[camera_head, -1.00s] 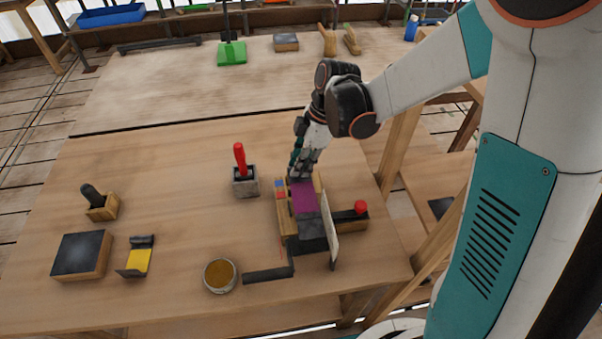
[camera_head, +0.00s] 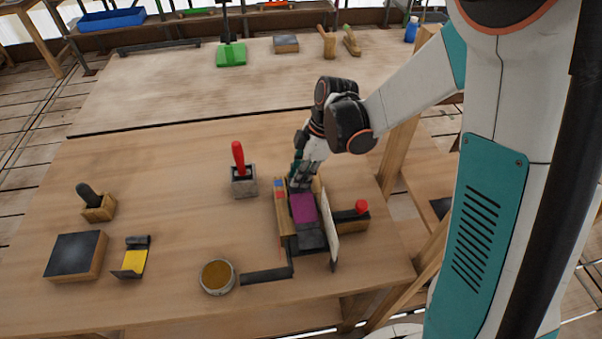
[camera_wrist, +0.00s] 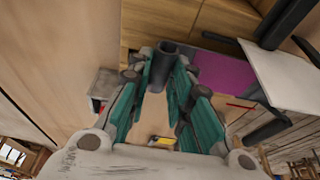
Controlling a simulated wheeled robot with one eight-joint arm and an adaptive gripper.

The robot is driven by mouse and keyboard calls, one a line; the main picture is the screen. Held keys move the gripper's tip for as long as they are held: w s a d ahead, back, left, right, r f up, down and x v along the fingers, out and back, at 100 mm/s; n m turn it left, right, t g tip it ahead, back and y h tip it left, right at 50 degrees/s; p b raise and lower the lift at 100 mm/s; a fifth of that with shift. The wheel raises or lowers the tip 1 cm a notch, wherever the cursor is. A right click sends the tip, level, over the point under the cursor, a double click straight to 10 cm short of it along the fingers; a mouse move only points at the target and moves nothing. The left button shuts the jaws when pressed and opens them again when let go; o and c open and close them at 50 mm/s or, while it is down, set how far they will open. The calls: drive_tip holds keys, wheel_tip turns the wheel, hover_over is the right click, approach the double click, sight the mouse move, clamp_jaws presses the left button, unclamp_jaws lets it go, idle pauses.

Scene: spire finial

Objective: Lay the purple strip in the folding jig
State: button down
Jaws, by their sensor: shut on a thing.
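The purple strip (camera_head: 303,207) lies along the folding jig, between its wooden left rail (camera_head: 283,215) and an upright pale plate (camera_head: 329,225). The strip's near end meets the jig's dark bed (camera_head: 311,238); I cannot tell whether it rests flat. The pale plate also shows there (camera_wrist: 285,78), at right.
A red-knobbed clamp block (camera_head: 352,218) stands right of the pale plate. A red-handled tool in a grey holder (camera_head: 243,180) stands left of the jig. A round brown-filled tin (camera_head: 217,277), a yellow piece (camera_head: 134,261) and a dark-topped block (camera_head: 75,256) lie farther left.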

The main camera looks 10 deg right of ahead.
drive_tip(key=shift+f, duration=0.15)
drive_tip(key=c, duration=1.5)
unclamp_jaws()
drive_tip(key=shift+o, duration=0.3)
drive_tip(key=shift+w+f, duration=0.1)
drive_tip(key=shift+r, duration=0.2)
drive_tip(key=shift+r+p, duration=0.3)
drive_tip(key=shift+p, duration=0.15)
drive_tip(key=p+v, duration=0.4)
drive_tip(key=v, duration=0.8)
drive_tip(key=s+d+r+m+t+h, duration=0.1)
drive_tip(key=s+d+r+m+t, duration=0.2)
drive_tip(key=s+r+m, duration=0.2)
drive_tip(key=s+d+r+m+t+h, duration=0.2)
drive_tip(key=s+d+r+m+t, duration=0.2)
drive_tip(key=s+m, duration=0.7)
drive_tip(key=shift+s+r+m, duration=0.2)
drive_tip(key=shift+r+m, duration=0.4)
drive_tip(key=shift+m, duration=0.4)
